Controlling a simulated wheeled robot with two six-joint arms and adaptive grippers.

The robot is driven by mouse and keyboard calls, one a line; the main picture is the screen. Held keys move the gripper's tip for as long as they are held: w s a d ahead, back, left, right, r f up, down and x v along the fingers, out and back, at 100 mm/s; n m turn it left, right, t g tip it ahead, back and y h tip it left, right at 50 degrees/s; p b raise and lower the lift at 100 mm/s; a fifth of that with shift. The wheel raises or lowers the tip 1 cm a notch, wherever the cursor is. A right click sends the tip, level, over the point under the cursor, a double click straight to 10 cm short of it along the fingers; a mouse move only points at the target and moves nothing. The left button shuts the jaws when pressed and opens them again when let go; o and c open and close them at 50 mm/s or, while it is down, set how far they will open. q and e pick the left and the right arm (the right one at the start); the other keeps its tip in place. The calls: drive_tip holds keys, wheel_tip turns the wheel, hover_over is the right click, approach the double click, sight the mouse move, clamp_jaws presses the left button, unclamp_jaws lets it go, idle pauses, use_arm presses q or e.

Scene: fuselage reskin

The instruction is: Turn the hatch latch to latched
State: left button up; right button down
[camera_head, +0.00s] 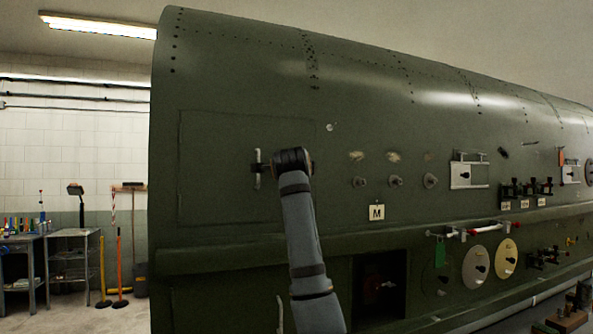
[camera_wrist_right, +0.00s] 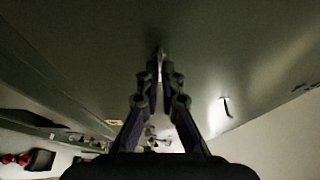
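The hatch (camera_head: 215,140) is a large, thinly outlined panel in the green fuselage side, lying flush. Its latch handle (camera_head: 257,160) is a pale upright bar near the hatch's right part. My right gripper (camera_head: 257,169) reaches it from the right, with dark fingertips at the bar's middle. In the right wrist view the fingers (camera_wrist_right: 160,76) are close together, with a thin pale edge of the latch handle (camera_wrist_right: 161,54) between and beyond their tips. The gripper looks shut on the handle. The fingers and wrist hide part of the latch. My left gripper is not in view.
Several knobs (camera_head: 396,181) and an "M" placard (camera_head: 377,212) are right of my arm. A dark opening (camera_head: 380,284) lies below. Brackets and round discs (camera_head: 475,267) fill the right side. A workbench (camera_head: 72,262) and brooms (camera_head: 119,265) stand at far left.

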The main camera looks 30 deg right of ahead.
drive_tip(key=c, duration=1.5)
unclamp_jaws()
drive_tip(key=shift+c, duration=0.2)
drive_tip(key=v, duration=1.2)
